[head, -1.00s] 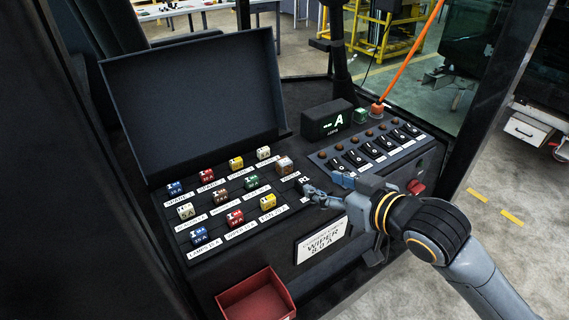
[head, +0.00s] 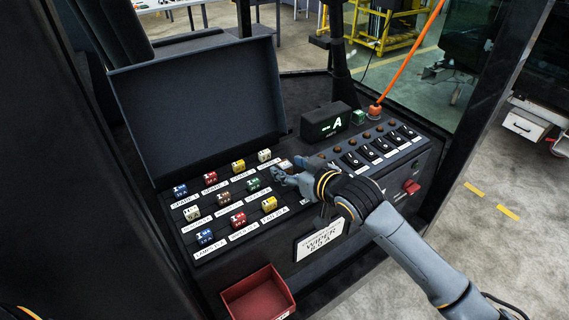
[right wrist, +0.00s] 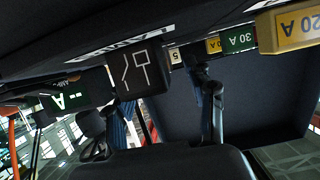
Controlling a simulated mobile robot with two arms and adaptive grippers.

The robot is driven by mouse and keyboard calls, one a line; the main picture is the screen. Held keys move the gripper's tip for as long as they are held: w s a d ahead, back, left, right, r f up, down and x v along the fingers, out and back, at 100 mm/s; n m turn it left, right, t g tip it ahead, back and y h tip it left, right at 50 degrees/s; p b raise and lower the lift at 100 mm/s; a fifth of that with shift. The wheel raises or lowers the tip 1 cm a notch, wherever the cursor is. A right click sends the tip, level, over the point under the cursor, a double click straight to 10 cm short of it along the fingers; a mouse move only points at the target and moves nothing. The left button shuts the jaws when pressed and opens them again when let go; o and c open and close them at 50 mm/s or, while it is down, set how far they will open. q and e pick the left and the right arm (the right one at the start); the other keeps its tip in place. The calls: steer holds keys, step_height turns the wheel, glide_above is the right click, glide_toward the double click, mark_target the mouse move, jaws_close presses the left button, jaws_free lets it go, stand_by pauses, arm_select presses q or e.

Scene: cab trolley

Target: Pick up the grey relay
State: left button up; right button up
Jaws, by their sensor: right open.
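The relay, a dark grey block with a white symbol (right wrist: 140,72), sits in the fuse panel in the right wrist view. In the head view only a small pale part of it shows (head: 285,164) behind my right gripper. My right gripper (head: 283,177) is open at the relay's near side, at the panel's right end. In the right wrist view its two fingers (right wrist: 170,100) stand apart, one close to the relay and one off to the right. Whether a finger touches it cannot be told. My left gripper is out of view.
Several coloured fuses (head: 237,219) stand in rows beside the relay. The raised lid (head: 200,105) is behind them. A meter (head: 326,124) and switches (head: 382,147) lie to the right. An empty red tray (head: 257,295) is in front.

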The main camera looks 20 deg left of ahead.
steer(key=shift+w+a+f, duration=0.25)
steer(key=shift+w+a, duration=0.1)
steer(key=shift+a, duration=0.05)
steer(key=shift+d, duration=0.1)
steer(key=shift+c, duration=1)
jaws_close()
